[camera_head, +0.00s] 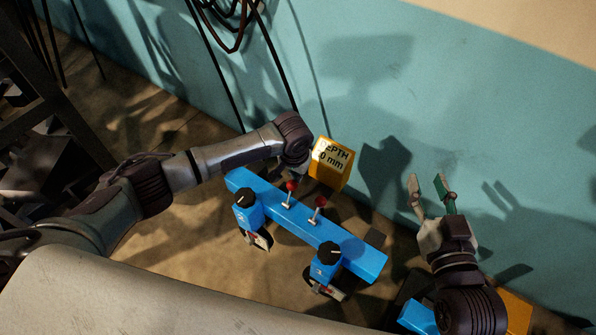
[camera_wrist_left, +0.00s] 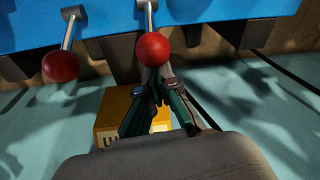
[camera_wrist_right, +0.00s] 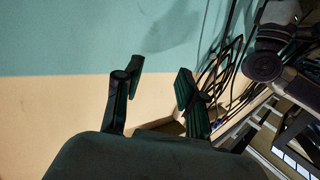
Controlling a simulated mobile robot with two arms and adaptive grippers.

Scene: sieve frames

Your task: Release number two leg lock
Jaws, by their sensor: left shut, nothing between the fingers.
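A blue beam (camera_head: 345,240) carries two short levers with red balls, one left (camera_head: 292,186) and one right (camera_head: 321,201). Both also show in the left wrist view, the left lever's ball (camera_wrist_left: 152,50) at the centre and the right lever's ball (camera_wrist_left: 61,67) at the left. My left gripper (camera_wrist_left: 160,78) is shut and empty, its tips close behind the left lever's ball; contact cannot be told. In the head view its fingers are mostly hidden. Two blue leg blocks with black knobs, left (camera_head: 245,212) and right (camera_head: 325,263), bear small marks I cannot read. My right gripper (camera_head: 428,188) is open and empty.
A yellow box (camera_head: 331,163) reading "DEPTH" and "0 mm" stands behind the beam, close to my left gripper. A teal wall (camera_head: 480,100) rises behind. Cables (camera_head: 232,25) hang at the top. Another blue piece (camera_head: 418,317) lies under my right arm.

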